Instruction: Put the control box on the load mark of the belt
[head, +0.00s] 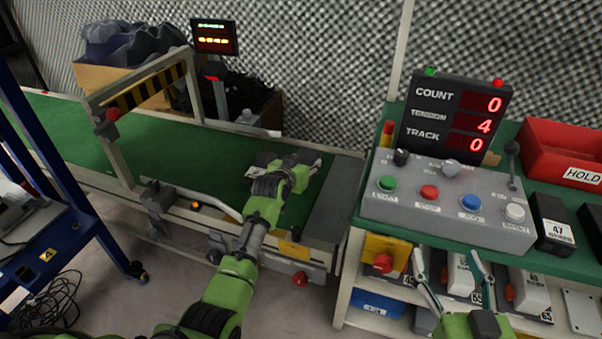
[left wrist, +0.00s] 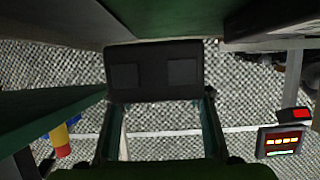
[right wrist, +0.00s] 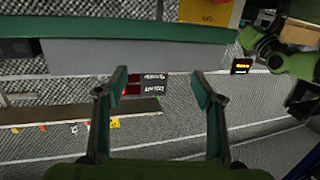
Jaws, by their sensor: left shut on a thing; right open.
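The control box (left wrist: 155,70) is a black block with two square patches, held across the fingertips of my left gripper (left wrist: 160,98) in the left wrist view. In the head view my left gripper (head: 284,168) is over the right end of the green belt (head: 190,150) and hides most of the box. Pale edges, perhaps of the load mark (head: 256,172), show beside the gripper; the rest is covered. I cannot tell whether the box touches the belt. My right gripper (head: 446,262) is open and empty in front of the right table; it also shows in the right wrist view (right wrist: 160,88).
A grey button console (head: 450,215) and a count display (head: 455,118) stand on the right table, beside a red HOLD bin (head: 563,150) and a black box marked 47 (head: 552,222). A striped gate (head: 145,90) spans the belt. A blue frame (head: 60,190) stands left.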

